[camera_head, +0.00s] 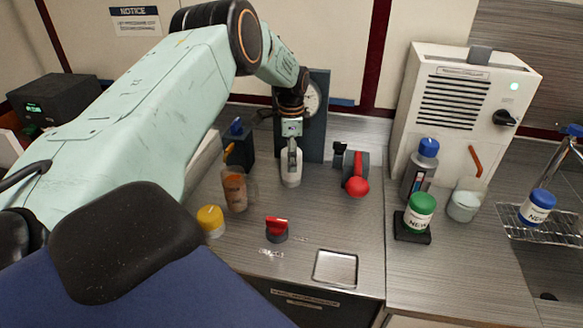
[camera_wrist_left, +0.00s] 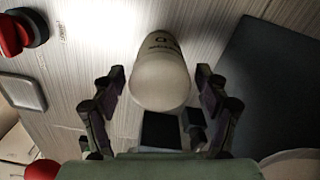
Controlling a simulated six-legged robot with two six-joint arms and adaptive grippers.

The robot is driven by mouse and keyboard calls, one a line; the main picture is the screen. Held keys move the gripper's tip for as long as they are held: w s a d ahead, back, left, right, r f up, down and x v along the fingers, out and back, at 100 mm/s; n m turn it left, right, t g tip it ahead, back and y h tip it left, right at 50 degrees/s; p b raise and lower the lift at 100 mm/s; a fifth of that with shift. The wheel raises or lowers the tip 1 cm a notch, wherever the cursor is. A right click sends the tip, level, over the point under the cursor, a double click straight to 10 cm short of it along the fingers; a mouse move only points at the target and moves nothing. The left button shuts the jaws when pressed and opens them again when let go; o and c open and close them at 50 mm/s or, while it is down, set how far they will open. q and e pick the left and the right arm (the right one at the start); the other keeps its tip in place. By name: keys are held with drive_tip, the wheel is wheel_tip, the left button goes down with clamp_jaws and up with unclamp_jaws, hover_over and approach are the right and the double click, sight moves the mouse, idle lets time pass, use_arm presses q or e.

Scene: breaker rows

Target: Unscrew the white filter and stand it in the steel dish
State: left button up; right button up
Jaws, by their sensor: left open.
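The white filter (camera_head: 291,180) stands upright at the back of the bench, in front of a dark upright panel with a round gauge. My left gripper (camera_head: 291,147) comes down over it from above and hides its top. In the left wrist view the filter (camera_wrist_left: 160,82) lies between the two fingers of my open left gripper (camera_wrist_left: 161,76), with a visible gap on each side. The steel dish (camera_head: 335,268), a shallow square tray, lies empty near the bench's front edge. It also shows at the left of the wrist view (camera_wrist_left: 22,94). My right gripper is not in view.
A red-knobbed valve (camera_head: 357,180) stands right of the filter, an amber bottle (camera_head: 234,190) left of it. A red-topped knob (camera_head: 277,230) and a yellow-capped jar (camera_head: 211,220) are in front. A green-lidded jar (camera_head: 420,212) stands further right. Bench around the dish is clear.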

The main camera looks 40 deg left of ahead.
use_arm(q)
drive_tip(key=m+b, duration=0.1)
drive_tip(key=m, duration=0.4)
drive_tip(key=shift+f+m+b, duration=0.1)
drive_tip(key=shift+m+b, duration=0.2)
drive_tip(key=shift+m, duration=0.1)
drive_tip(key=m, duration=0.3)
drive_tip(key=shift+b, duration=0.35)
drive_tip(key=shift+c, duration=0.3)
drive_tip(key=c, duration=1)
drive_tip(key=shift+s+r+n+p, duration=0.1)
drive_tip(key=shift+r+n+p, duration=0.15)
drive_tip(key=shift+n+p, duration=1)
drive_tip(key=shift+n, duration=0.65)
drive_tip(key=shift+f+n, duration=0.15)
drive_tip(key=shift+n, duration=0.15)
